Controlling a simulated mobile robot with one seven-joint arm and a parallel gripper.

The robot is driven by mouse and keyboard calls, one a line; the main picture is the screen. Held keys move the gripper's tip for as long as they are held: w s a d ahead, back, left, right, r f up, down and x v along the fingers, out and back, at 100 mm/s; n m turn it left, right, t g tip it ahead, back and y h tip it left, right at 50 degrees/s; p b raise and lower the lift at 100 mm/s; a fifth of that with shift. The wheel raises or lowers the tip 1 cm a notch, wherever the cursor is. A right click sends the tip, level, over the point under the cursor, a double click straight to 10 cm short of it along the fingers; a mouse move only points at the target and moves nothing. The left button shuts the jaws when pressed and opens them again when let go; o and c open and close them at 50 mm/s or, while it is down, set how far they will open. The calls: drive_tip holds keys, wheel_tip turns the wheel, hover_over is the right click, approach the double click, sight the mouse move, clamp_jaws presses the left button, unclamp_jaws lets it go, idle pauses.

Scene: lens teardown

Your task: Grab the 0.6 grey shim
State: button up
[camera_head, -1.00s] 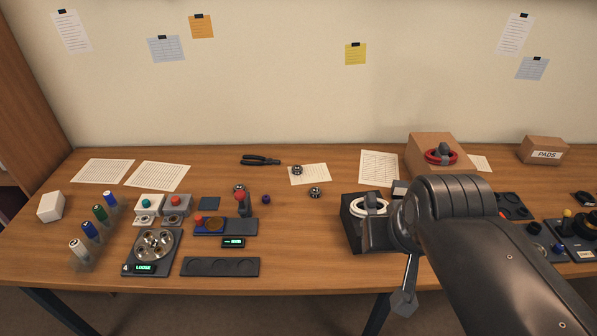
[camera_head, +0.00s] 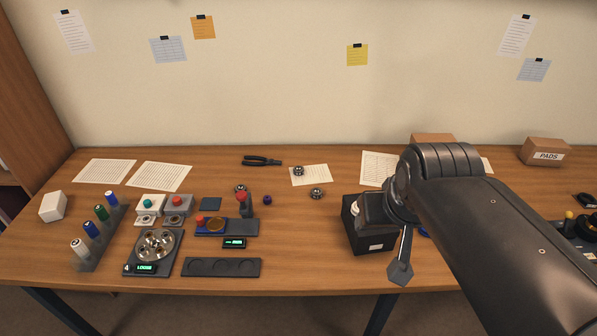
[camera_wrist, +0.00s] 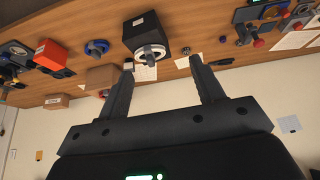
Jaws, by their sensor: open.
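I cannot tell which part is the 0.6 grey shim; no 0.6 marking is readable. A pale grey-white ring (camera_wrist: 150,53) lies on a black box (camera_wrist: 142,25) in the wrist view. In the head view that black box (camera_head: 374,241) shows only in part, its top hidden by my arm. My gripper (camera_wrist: 161,62) is open, its two fingers spread apart with nothing held between them. In the wrist view the pale ring appears between the fingertips, beyond them.
Small round metal parts (camera_head: 316,193) lie on the desk left of the black box. A metal dish unit (camera_head: 155,245) and an empty dark tray (camera_head: 222,267) stand further left. Pliers (camera_head: 261,160) lie at the back. A cardboard box (camera_head: 432,139) is behind my arm.

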drive_tip(key=w+a+r+n, duration=0.1)
drive_tip(key=w+a+r, duration=0.1)
drive_tip(key=w, duration=1.3)
drive_tip(key=n+g+y, duration=0.1)
drive_tip(key=n, duration=0.1)
hover_over(299, 169)
drive_tip(key=s, duration=0.3)
drive_tip(key=f, duration=2.6)
drive_tip(key=shift+w+d+f, duration=0.2)
drive_tip(key=shift+f, duration=0.05)
drive_tip(key=shift+x, duration=3.05)
drive_tip(key=shift+s, duration=0.15)
drive_tip(key=shift+c, duration=0.5)
drive_tip(key=c, duration=1)
